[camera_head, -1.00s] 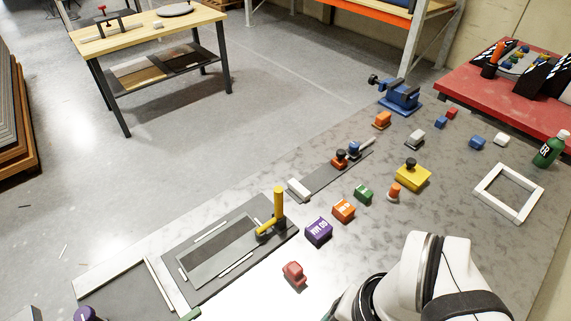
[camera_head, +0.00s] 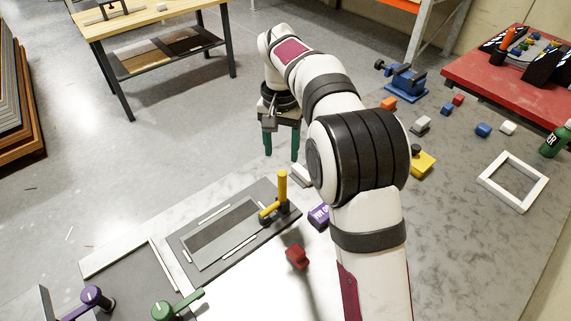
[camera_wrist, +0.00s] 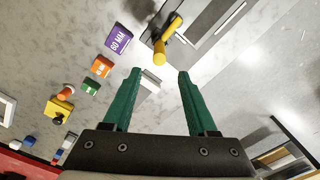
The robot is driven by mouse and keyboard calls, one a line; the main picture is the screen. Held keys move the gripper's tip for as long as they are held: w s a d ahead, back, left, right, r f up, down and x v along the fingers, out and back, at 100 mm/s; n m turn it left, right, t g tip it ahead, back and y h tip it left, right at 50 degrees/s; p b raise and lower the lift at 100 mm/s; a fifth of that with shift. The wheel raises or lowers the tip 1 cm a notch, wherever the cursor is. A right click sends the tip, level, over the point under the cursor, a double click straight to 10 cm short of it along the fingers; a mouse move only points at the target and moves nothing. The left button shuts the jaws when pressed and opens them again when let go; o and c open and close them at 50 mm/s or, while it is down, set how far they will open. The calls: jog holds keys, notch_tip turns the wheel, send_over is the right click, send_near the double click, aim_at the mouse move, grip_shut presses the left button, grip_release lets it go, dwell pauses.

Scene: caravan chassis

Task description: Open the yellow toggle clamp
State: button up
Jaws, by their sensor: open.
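The yellow toggle clamp (camera_head: 282,188) stands at the right corner of a dark grey fixture plate (camera_head: 196,270). Its handle points straight up, and a short yellow arm lies low, reaching left over the plate. In the wrist view the clamp (camera_wrist: 160,52) shows just beyond my fingertips, its handle end toward the camera. My gripper (camera_head: 281,152) has green fingers pointing down, above and behind the clamp in the head view. In the wrist view my gripper (camera_wrist: 159,75) is open and empty, apart from the clamp.
A purple block (camera_head: 319,216) and a red block (camera_head: 297,256) lie near the clamp. A purple-handled clamp (camera_head: 92,297) and a green-handled clamp (camera_head: 168,309) stand at front left. A yellow block with a black knob (camera_head: 423,163) and a white frame (camera_head: 512,181) lie right.

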aim_at(283, 189)
notch_tip(283, 189, down, 14)
jog(key=shift+d+f, duration=0.1)
jog(key=shift+f, duration=0.1)
grip_shut()
dwell(1.5)
